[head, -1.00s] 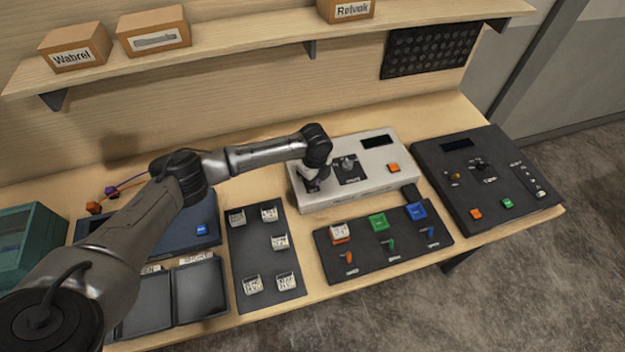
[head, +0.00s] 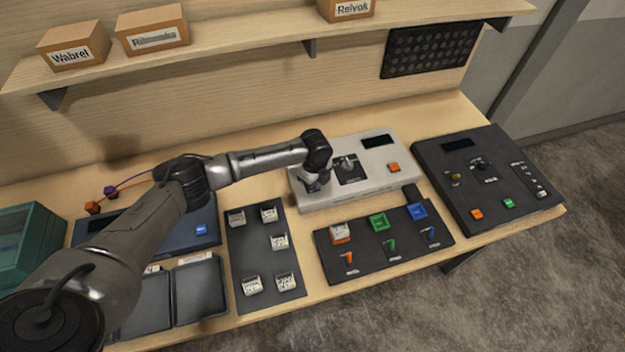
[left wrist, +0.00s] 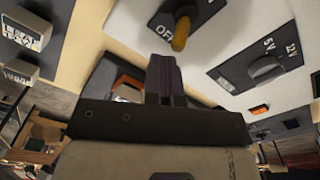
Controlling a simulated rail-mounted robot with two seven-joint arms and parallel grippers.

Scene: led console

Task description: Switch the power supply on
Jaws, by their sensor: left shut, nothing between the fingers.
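The power supply is a white box (head: 345,196) at the back middle of the bench, with a dark display, a knob (head: 347,163) and an orange button (head: 393,168). My left gripper (head: 315,184) is over its left end and hides the switch there in the head view. In the left wrist view, a yellow-tipped toggle switch (left wrist: 181,33) stands beside an "OFF" label, just beyond my shut, empty fingers (left wrist: 163,72). A gap seems to show between fingertips and lever; contact is unclear. The knob (left wrist: 265,68) with voltage labels is to the right. My right gripper is out of view.
A dark console (head: 455,203) stands to the right. A dark panel (head: 384,257) with coloured blocks and levers lies in front, and a dark tray (head: 262,297) with several labelled blocks lies to its left. A shelf (head: 250,35) with boxes runs above.

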